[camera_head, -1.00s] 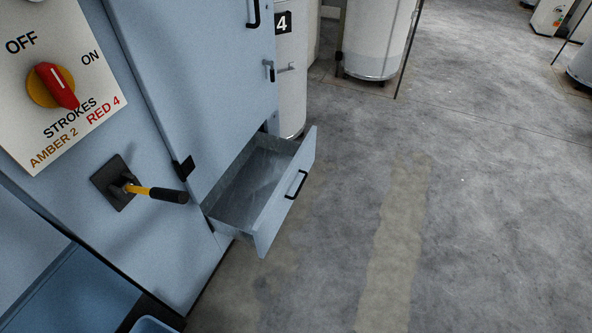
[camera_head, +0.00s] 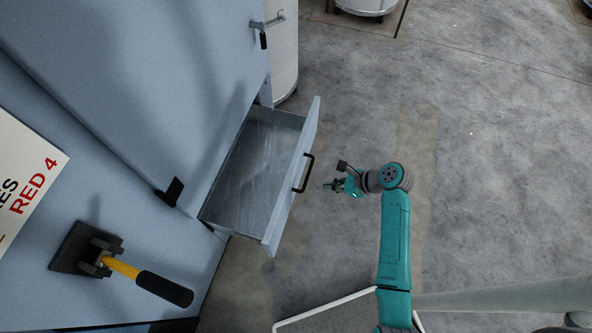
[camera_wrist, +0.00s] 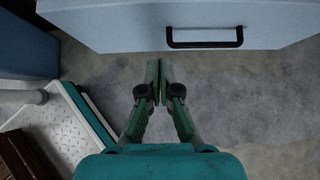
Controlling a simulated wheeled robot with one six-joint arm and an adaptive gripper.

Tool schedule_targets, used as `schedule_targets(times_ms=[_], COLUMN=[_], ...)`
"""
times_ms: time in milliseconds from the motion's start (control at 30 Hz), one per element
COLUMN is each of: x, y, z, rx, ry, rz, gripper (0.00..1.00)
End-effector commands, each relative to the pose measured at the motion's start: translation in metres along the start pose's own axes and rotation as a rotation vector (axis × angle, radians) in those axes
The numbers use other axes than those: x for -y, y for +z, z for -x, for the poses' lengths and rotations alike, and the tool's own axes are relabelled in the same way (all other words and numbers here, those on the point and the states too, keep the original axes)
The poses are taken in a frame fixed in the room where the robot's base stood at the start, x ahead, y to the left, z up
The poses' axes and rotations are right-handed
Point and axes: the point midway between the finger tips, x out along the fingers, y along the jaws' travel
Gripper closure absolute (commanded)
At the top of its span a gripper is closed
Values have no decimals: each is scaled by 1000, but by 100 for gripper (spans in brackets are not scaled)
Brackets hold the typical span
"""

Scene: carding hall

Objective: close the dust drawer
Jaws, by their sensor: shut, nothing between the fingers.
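The dust drawer (camera_head: 291,190) is pulled out of the light blue machine and looks empty inside. Its front panel carries a black bar handle (camera_head: 304,173). In the wrist view the drawer front (camera_wrist: 130,25) spans the top, with the handle (camera_wrist: 205,38) right of centre. My gripper (camera_head: 331,185) is in front of the drawer, a short way to the right of the handle in the head view. In the wrist view its green fingers (camera_wrist: 159,65) are together with nothing between them, apart from the drawer front and slightly left of the handle.
A yellow lever with a black grip (camera_head: 150,283) sticks out of the machine at lower left. A small latch handle (camera_head: 265,30) is above the drawer. White cylindrical cans (camera_head: 284,55) stand beyond. The concrete floor (camera_head: 470,170) to the right is clear.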

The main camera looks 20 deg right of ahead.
Motion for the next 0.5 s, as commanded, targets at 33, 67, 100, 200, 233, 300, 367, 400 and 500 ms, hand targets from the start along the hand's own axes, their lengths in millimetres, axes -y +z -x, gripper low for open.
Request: schedule_targets(times_ms=[33, 67, 100, 200, 233, 300, 367, 400, 500], x=[0, 0, 0, 0, 0, -1, -1, -1, -1], y=[0, 0, 0, 0, 0, 1, 1, 1, 1], z=[-1, -3, -5, -17, -22, -34, -45, -53, -72], rx=[1, 1, 2, 1, 1, 1, 1, 0, 0], ry=[5, 7, 8, 9, 8, 9, 9, 9, 8], rz=[-6, -8, -8, -7, -6, -6, -5, -4, -4], gripper=[100, 100, 100, 100, 100, 100, 100, 100, 100])
